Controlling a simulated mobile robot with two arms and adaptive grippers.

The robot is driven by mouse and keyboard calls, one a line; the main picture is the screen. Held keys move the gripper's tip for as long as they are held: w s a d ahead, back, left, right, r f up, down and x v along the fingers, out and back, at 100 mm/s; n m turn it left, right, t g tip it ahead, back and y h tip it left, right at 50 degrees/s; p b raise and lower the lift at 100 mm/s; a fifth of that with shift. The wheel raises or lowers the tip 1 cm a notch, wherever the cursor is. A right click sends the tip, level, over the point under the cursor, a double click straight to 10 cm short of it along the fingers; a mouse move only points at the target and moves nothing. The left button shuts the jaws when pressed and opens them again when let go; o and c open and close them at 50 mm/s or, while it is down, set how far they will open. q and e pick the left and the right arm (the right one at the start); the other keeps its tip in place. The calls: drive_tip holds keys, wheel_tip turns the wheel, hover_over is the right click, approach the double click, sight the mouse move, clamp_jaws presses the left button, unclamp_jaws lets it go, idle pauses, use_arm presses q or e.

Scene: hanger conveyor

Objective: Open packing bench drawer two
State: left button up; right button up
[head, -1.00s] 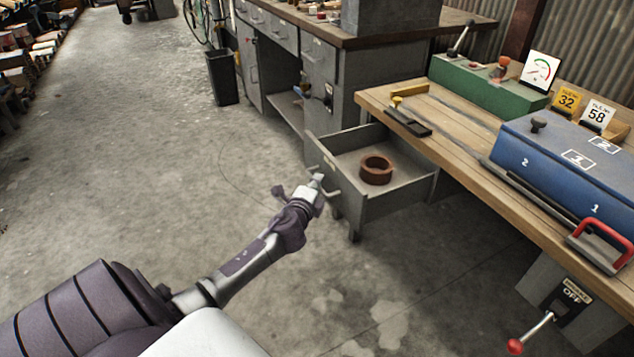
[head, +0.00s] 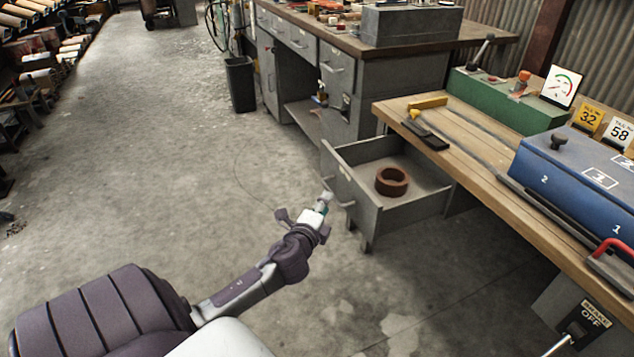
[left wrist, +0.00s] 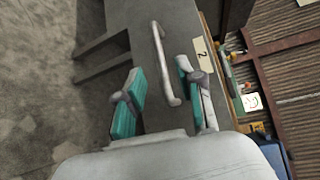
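The grey drawer (head: 412,212) stands pulled out from under the wooden bench, with a brown ring (head: 391,181) lying inside it. Its front panel carries a bar handle (head: 349,204). In the left wrist view the handle (left wrist: 164,60) lies ahead of the fingers, with a label marked 2 (left wrist: 201,54) beside it. My left gripper (head: 325,199) is just in front of the drawer front. In the left wrist view its teal-padded fingers (left wrist: 159,78) are spread apart with nothing gripped between them. My right gripper is not in view.
The wooden bench (head: 470,150) holds a blue box (head: 575,165), a green box (head: 500,98) and a yellow-handled tool (head: 428,104). A grey workbench (head: 385,85) and black bin (head: 240,84) stand behind.

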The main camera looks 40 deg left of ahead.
use_arm(q)
drive_tip(key=v, duration=0.5)
drive_tip(key=shift+s+d, duration=0.15)
drive_tip(key=shift+s, duration=0.15)
